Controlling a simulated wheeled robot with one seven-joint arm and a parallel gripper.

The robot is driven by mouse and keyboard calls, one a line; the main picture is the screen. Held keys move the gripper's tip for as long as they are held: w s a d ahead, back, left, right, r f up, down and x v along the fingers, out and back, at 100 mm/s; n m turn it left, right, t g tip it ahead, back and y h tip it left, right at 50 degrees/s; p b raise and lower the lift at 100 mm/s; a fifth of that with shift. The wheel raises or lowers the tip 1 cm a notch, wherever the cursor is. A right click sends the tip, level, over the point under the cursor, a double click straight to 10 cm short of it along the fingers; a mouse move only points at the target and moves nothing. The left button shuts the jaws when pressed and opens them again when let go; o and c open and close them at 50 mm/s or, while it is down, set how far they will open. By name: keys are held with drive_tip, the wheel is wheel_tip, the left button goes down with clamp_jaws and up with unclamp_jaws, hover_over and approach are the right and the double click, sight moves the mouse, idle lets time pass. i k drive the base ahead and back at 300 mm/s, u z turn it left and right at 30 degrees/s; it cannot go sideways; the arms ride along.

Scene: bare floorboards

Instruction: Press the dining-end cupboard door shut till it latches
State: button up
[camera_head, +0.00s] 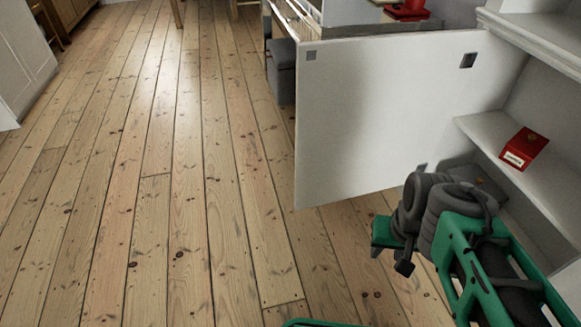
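The white cupboard door (395,115) stands wide open, swung out from the cupboard at the right. Its free edge is at the left. A small dark square fitting shows near its upper left corner and another near its upper right. My gripper (391,247), at the end of my green and grey arm, is at the lower right, below the door's lower edge in the picture. I cannot tell whether it touches the door. Its fingers are not clear enough to show whether they are open or shut.
The open cupboard has white shelves (478,127), with a red box (524,147) on one. A red object (408,9) sits behind the door's top edge. A grey seat (283,70) stands behind the door's free edge. The floorboards (150,200) to the left are clear.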

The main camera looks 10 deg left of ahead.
sight(373, 111)
drive_tip(key=u, duration=0.6)
drive_tip(key=i, duration=1.1)
drive_tip(key=u, duration=0.05)
drive_tip(key=k, duration=0.45)
drive_tip(key=u, duration=1.15)
drive_tip(key=i, duration=0.6)
drive_tip(key=u, duration=0.25)
